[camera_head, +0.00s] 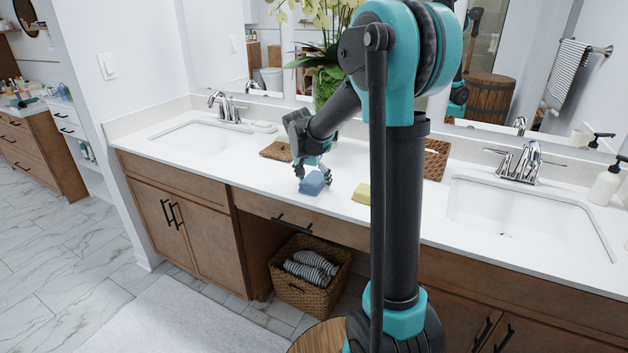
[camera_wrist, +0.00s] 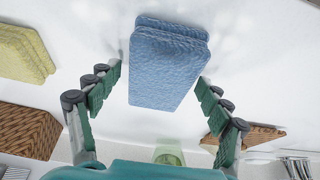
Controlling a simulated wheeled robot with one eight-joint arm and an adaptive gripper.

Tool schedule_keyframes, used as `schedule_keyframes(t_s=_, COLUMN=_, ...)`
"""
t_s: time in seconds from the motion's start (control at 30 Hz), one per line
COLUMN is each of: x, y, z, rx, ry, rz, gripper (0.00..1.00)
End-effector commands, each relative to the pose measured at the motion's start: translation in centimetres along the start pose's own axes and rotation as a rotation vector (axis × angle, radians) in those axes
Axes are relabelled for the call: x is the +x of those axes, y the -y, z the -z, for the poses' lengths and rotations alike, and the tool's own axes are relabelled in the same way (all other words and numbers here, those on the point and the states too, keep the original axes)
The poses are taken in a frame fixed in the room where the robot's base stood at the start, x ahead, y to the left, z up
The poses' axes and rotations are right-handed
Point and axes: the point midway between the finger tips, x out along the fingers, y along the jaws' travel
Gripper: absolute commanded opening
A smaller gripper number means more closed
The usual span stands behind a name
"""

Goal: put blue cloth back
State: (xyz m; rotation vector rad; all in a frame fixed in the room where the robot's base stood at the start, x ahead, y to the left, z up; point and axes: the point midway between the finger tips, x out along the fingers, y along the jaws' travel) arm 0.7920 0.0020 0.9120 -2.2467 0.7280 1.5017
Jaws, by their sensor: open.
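The blue cloth (camera_head: 312,183) is a folded, thick block on the white counter (camera_head: 240,166), near its front edge between the two sinks. In the wrist view the blue cloth (camera_wrist: 168,66) lies ahead, between the two spread green fingers. My gripper (camera_head: 311,172) is right at the cloth in the head view. In the wrist view my gripper (camera_wrist: 160,92) is open, with a gap showing beside the cloth's lower part. I cannot tell whether a fingertip touches it. A folded yellow cloth (camera_head: 362,193) lies on the counter to the right; it also shows in the wrist view (camera_wrist: 24,54).
A woven tray (camera_head: 277,151) lies behind my gripper, and a woven box (camera_head: 436,160) stands behind my arm. A vase of flowers (camera_head: 325,88) stands at the back. Sinks lie left (camera_head: 200,136) and right (camera_head: 525,212). A basket with striped towels (camera_head: 300,289) sits below.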

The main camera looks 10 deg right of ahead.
Motion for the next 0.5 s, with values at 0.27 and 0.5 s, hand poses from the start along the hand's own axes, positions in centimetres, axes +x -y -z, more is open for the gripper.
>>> schedule_keyframes(t_s=0.27, x=-1.9, y=0.0, z=0.1, rx=-0.002, ry=0.000, rz=0.001, gripper=0.78)
schedule_keyframes(t_s=0.5, x=-6.8, y=0.0, z=0.0, rx=-0.001, ry=0.000, rz=0.001, gripper=0.78)
